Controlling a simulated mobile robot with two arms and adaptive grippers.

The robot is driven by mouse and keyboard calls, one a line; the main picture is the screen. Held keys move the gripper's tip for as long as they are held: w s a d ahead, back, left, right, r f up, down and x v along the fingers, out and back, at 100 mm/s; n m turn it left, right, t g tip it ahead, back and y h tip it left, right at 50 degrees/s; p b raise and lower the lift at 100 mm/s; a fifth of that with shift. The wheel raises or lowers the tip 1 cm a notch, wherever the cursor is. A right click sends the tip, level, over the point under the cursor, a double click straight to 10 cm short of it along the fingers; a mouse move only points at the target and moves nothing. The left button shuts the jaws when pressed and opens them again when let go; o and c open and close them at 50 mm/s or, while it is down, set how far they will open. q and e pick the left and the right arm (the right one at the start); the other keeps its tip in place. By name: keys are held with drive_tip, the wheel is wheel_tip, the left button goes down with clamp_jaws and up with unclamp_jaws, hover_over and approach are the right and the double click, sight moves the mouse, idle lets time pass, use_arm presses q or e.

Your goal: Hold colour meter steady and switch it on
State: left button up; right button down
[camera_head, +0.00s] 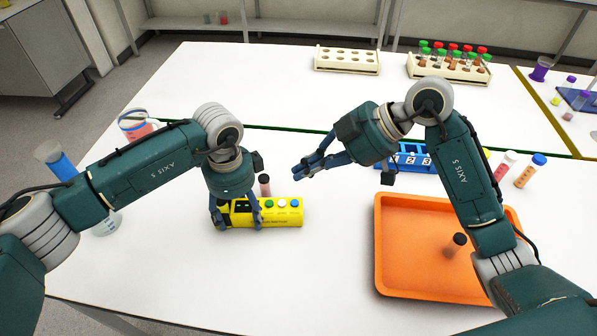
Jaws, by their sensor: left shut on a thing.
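The colour meter, a yellow box (279,218), lies on the white table in front of me. It has a dark display at its left and green, white and blue buttons (282,203) in a row to the right. My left gripper (238,224) is over its left half, shut on it, with one finger at the left end and one near the middle. My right gripper (300,170) hangs in the air up and right of the meter, apart from it. Its fingers point left, and I cannot tell whether they are open.
A small dark-pink vial (264,185) stands just behind the meter. An orange tray (385,275) with a dark vial (456,243) is at the right. A blue numbered rack (418,158) is behind it. Several capped tubes stand in a back rack (448,74). Beakers stand at the left.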

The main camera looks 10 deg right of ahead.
use_arm(q)
drive_tip(key=o, duration=1.6)
drive_tip(key=shift+c, duration=0.2)
